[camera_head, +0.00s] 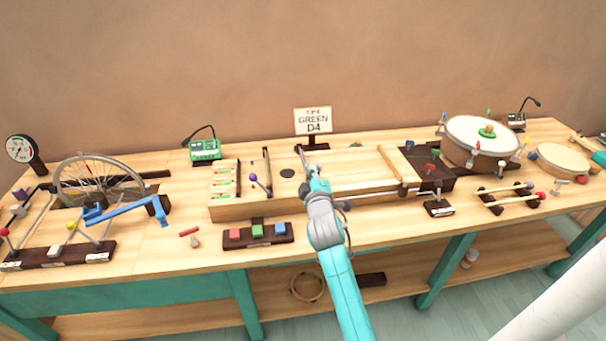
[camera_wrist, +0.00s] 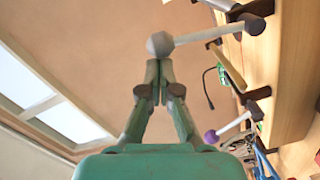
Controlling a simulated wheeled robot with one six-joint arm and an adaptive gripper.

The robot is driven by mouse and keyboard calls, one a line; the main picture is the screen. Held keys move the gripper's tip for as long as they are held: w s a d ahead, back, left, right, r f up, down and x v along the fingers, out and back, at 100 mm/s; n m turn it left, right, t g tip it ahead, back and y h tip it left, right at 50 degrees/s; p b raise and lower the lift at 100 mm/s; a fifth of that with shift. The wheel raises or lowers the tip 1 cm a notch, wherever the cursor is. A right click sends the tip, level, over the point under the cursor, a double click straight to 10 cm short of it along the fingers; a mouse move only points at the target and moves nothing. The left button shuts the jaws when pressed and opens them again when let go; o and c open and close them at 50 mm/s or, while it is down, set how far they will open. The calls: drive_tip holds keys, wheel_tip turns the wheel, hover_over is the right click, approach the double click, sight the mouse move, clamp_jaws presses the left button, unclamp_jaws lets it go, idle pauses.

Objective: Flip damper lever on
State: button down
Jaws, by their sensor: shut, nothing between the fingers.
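A lever with a grey knob (camera_wrist: 160,44) is right in front of my gripper (camera_wrist: 160,72) in the wrist view. Its pale rod (camera_wrist: 205,36) runs right to a dark mount on the wooden box. The fingertips are together and empty, just behind or touching the knob; I cannot tell which. In the head view my gripper (camera_head: 309,174) is over the middle of the wooden zither-like box (camera_head: 232,211). A second lever with a purple knob (camera_head: 253,177) stands left of it; the knob also shows in the wrist view (camera_wrist: 210,136). No readable label says which lever is the damper.
A block with red, green and blue buttons (camera_head: 257,235) lies in front of the box. A sign (camera_head: 313,120) reading "GREEN D4" stands behind. A wheel (camera_head: 100,182) is at left, a drum (camera_head: 480,142) and mallets (camera_head: 508,200) at right.

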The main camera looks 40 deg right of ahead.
drive_tip(key=s+d+m, duration=0.1)
drive_tip(key=d+m, duration=0.1)
drive_tip(key=shift+s+m, duration=0.15)
drive_tip(key=shift+m, duration=0.15)
drive_tip(key=shift+s+d+f+m, duration=0.15)
drive_tip(key=shift+s+d+m, duration=0.15)
drive_tip(key=shift+m, duration=0.3)
drive_tip(key=shift+d+f, duration=0.1)
drive_tip(key=shift+d, duration=0.05)
